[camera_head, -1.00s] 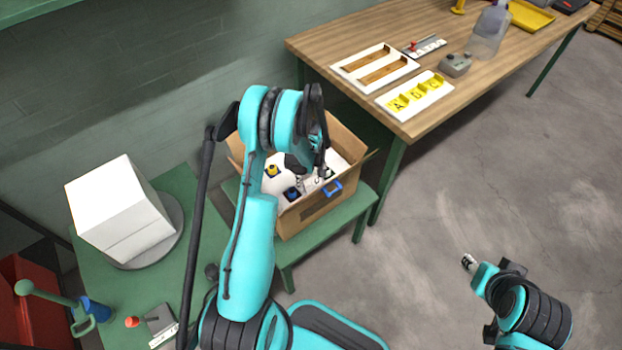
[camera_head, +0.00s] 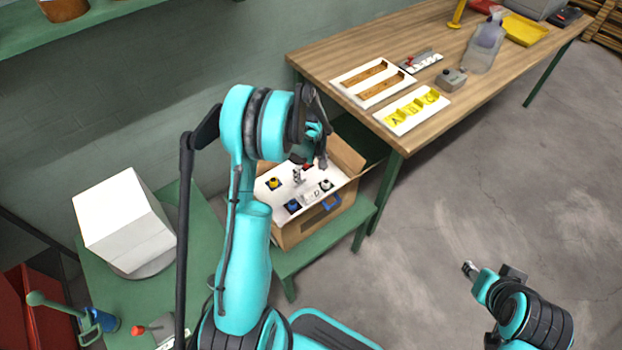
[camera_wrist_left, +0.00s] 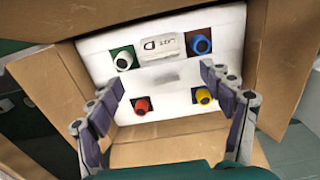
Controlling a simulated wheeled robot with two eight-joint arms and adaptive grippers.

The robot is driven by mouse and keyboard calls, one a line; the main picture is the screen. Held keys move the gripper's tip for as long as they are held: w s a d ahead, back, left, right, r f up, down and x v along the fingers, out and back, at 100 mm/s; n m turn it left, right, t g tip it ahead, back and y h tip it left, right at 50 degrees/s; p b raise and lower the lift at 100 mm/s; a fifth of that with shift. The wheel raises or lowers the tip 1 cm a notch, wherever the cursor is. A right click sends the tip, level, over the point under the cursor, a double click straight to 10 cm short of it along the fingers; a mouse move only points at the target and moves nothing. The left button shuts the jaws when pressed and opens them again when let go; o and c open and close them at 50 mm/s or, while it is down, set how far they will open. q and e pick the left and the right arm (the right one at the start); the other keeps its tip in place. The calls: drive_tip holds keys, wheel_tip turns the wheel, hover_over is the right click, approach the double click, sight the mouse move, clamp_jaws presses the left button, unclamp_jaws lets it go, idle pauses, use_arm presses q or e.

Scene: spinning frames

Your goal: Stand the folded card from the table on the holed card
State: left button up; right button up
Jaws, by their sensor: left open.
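A white folded card with dark print, including a D (camera_head: 312,195), is on the white holed card (camera_wrist_left: 170,73) inside the cardboard box. In the left wrist view the folded card (camera_wrist_left: 158,45) sits between a dark-and-white round piece on green (camera_wrist_left: 124,60) and a blue round piece (camera_wrist_left: 200,45). My left gripper (camera_head: 309,168) is open and empty above the holed card; its fingers (camera_wrist_left: 168,104) are apart from the folded card. My right gripper (camera_head: 470,270) hangs over bare floor at the lower right; its fingers are too small to read.
The cardboard box (camera_head: 310,230) stands on a green bench, with raised flaps. Red (camera_wrist_left: 141,105) and yellow (camera_wrist_left: 203,96) round pieces rise from the holed card. The wooden table (camera_head: 340,53) holds a white board with yellow letter pieces (camera_head: 412,110) and a slotted white board (camera_head: 373,82).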

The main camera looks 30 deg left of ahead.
use_arm(q)
drive_tip(key=s+d+r+m+t, duration=0.1)
drive_tip(key=s+d+r+m, duration=0.25)
drive_tip(key=r, duration=0.45)
drive_tip(key=s+d+r+m+t, duration=0.2)
drive_tip(key=d+r, duration=0.2)
drive_tip(key=r, duration=0.5)
drive_tip(key=s+d+r+m+t, duration=0.2)
drive_tip(key=s+d+m, duration=0.2)
drive_tip(key=s, duration=0.2)
drive_tip(key=s+d+r+m+t, duration=0.2)
drive_tip(key=s+d+r+m, duration=0.1)
drive_tip(key=s, duration=0.4)
drive_tip(key=shift+s+d+r+m, duration=0.2)
drive_tip(key=shift+d+r+m, duration=0.05)
drive_tip(key=shift+d+m, duration=0.3)
drive_tip(key=shift+c, duration=0.4)
